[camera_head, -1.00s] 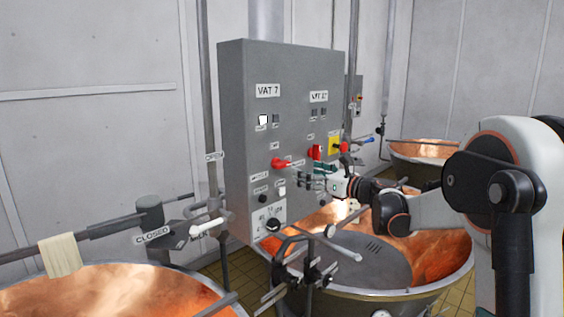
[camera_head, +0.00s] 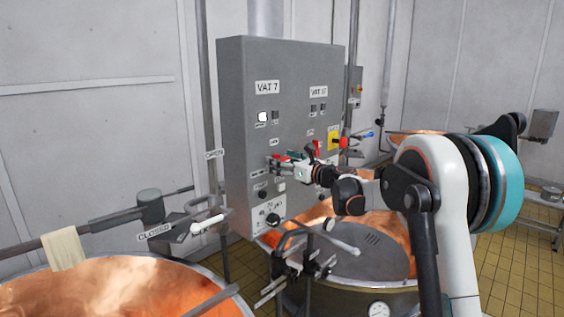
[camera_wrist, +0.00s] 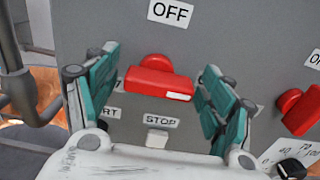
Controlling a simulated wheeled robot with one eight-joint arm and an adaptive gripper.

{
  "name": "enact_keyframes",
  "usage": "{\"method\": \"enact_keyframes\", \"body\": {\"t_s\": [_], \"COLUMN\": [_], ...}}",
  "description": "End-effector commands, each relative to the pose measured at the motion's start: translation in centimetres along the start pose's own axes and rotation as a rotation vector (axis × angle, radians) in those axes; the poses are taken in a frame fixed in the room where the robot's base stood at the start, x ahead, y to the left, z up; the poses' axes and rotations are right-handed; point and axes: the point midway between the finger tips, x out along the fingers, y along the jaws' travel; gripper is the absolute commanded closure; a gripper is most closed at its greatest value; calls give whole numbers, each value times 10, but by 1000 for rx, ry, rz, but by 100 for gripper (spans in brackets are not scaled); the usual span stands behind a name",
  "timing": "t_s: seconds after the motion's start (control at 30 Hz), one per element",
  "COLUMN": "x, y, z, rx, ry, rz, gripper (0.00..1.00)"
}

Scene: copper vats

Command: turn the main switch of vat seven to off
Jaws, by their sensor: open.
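The grey control box (camera_head: 240,125) carries a VAT 7 label (camera_head: 267,87) on its left half. Below that label is the red main switch, partly hidden behind my gripper (camera_head: 284,161) in the head view. In the wrist view the red switch (camera_wrist: 155,80) lies roughly crosswise, with a white mark at its right end. An OFF label (camera_wrist: 171,12) is above it. My gripper (camera_wrist: 159,64) is open, with one teal finger on each side of the switch. Whether the fingers touch it I cannot tell.
A second red switch (camera_wrist: 300,110) sits to the right. A STOP button (camera_wrist: 157,138) is below the main switch. Copper vats (camera_head: 110,290) and pipe handles (camera_head: 340,244) stand in front.

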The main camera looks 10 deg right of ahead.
Motion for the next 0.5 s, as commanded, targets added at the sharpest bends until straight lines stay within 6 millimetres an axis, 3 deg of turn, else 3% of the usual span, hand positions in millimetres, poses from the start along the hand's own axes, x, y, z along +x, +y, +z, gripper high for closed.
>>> {"method": "enact_keyframes", "body": {"t_s": [0.07, 0.2, 0.27, 0.5], "x": [0, 0, 0, 0], "y": [0, 0, 0, 0], "z": [0, 0, 0, 0], "rx": [0, 0, 0, -7], "ry": [0, 0, 0, 0], "rz": [0, 0, 0, 0], "gripper": [27, 59, 69, 69]}}
